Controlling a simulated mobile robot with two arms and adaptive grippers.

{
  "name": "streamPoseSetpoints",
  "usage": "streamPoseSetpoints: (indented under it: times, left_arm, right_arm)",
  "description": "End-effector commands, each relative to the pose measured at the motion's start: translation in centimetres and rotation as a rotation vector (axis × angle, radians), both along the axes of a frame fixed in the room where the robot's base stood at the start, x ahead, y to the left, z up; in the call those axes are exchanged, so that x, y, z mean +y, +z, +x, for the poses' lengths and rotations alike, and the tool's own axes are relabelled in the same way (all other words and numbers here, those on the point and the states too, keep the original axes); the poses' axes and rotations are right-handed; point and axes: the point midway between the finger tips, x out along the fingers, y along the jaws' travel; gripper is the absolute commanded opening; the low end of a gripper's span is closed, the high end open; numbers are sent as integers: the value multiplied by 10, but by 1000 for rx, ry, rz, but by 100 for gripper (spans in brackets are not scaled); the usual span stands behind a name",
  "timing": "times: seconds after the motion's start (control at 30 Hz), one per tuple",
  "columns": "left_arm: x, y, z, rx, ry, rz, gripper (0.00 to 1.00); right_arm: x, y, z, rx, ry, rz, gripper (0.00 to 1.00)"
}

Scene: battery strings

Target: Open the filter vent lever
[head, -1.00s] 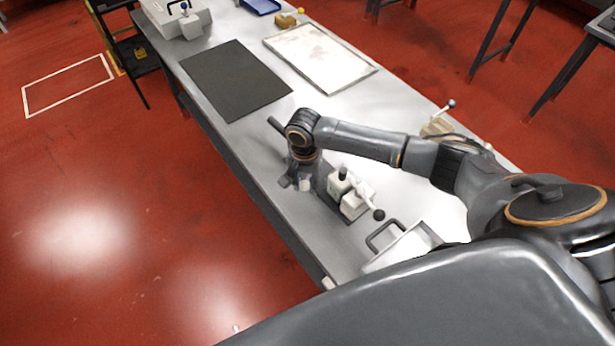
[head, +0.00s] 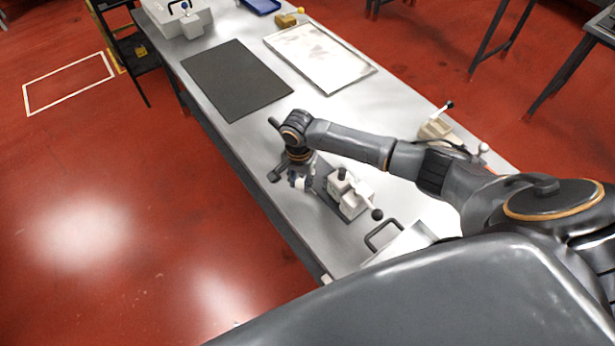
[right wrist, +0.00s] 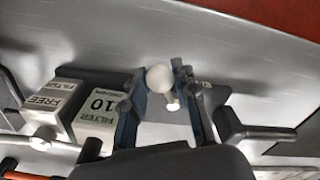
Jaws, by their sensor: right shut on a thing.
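The filter unit (head: 345,194) stands on the bench beside my right gripper, on a dark base plate. In the right wrist view it shows as a block marked "FREE FILTER" (right wrist: 55,104) and a block marked "10 ... FILTER" (right wrist: 98,106). A white ball knob (right wrist: 159,78), with a short pale stem beside it, sits between the fingers of my right gripper (right wrist: 160,82), which is shut on it. My left gripper is not in view.
A dark-knobbed lever (head: 377,214) sticks out at the filter unit's right. A dark handle (head: 383,235) stands near the bench's front. A black mat (head: 237,80) and a pale tray (head: 320,58) lie farther back. A dark bar handle (right wrist: 255,131) lies right of the gripper.

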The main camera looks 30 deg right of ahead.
Motion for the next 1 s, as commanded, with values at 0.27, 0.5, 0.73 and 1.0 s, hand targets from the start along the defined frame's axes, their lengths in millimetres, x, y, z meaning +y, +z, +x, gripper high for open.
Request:
streamPoseSetpoints:
  times: [0.27,0.5,0.73,1.0]
  left_arm:
    - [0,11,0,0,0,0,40]
    - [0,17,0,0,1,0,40]
    - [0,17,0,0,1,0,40]
    - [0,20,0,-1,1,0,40]
  right_arm:
    - [3,1,6,2,-105,-2,0]
    - [6,0,11,2,-201,-2,0]
    - [6,-1,12,0,-216,-3,0]
    - [7,0,15,1,-249,-2,0]
